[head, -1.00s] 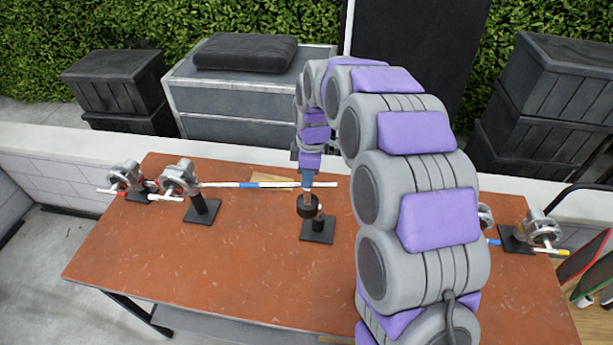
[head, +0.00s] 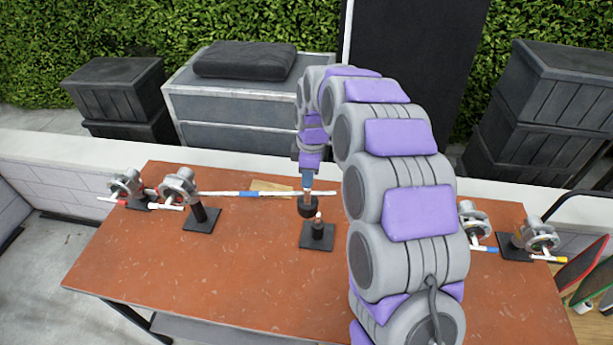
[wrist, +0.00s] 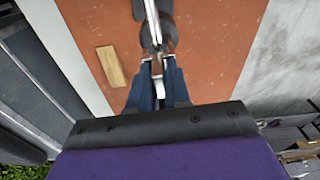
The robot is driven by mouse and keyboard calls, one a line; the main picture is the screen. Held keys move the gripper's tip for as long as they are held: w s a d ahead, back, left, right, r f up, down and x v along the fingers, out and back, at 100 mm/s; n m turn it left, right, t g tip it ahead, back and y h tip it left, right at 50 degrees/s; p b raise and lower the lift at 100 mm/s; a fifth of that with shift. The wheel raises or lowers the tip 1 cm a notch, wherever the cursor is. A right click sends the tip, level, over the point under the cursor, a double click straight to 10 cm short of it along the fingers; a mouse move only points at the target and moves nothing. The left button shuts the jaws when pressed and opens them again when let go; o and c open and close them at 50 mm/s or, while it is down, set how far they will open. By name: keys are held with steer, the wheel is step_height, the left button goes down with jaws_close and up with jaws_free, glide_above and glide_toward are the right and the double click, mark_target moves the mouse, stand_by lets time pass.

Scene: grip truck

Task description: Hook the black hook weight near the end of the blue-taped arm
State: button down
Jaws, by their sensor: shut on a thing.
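The black hook weight (head: 308,207) hangs upright below my gripper (head: 307,185), clear of the table. My gripper is shut on its copper-brown hook (wrist: 157,68), seen between the blue fingertips in the wrist view. The blue-taped arm is a thin silver rod (head: 215,193) with a blue band (head: 250,194). It runs right from a grey clamp head on a black stand (head: 202,215), and its tip (head: 330,193) shows right of my fingers. In the wrist view the rod (wrist: 153,22) passes above the weight, close to the hook. I cannot tell whether hook and rod touch.
A black square stand with a short post (head: 317,238) is just below and in front of the weight. A wooden block (head: 270,187) lies behind the rod. Other clamps stand at the left (head: 128,188) and right (head: 537,236). The front of the orange table (head: 200,280) is clear.

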steer(key=shift+w+f, duration=0.1)
steer(key=shift+f, duration=0.9)
stand_by(0.7)
steer(key=c, duration=1)
jaws_free()
step_height(320, 180, up, 17)
steer(key=d, duration=0.1)
steer(key=shift+p, duration=0.45)
steer(key=shift+d+r, duration=0.1)
steer(key=s+d+f+m+b, duration=0.2)
steer(key=s+d+f+m, duration=0.1)
steer(key=s, duration=1.1)
steer(key=s+d+f+m+g+b, duration=0.1)
steer(key=s+d+f+m, duration=0.3)
steer(key=s+m, duration=0.4)
steer(key=s+d+f+m+b, duration=0.2)
steer(key=s+f+m, duration=0.3)
steer(key=s, duration=1.5)
steer(key=shift+d+f+m+g+h+b, duration=0.3)
steer(key=shift+d+m+g+h, duration=0.15)
steer(key=shift+d, duration=0.25)
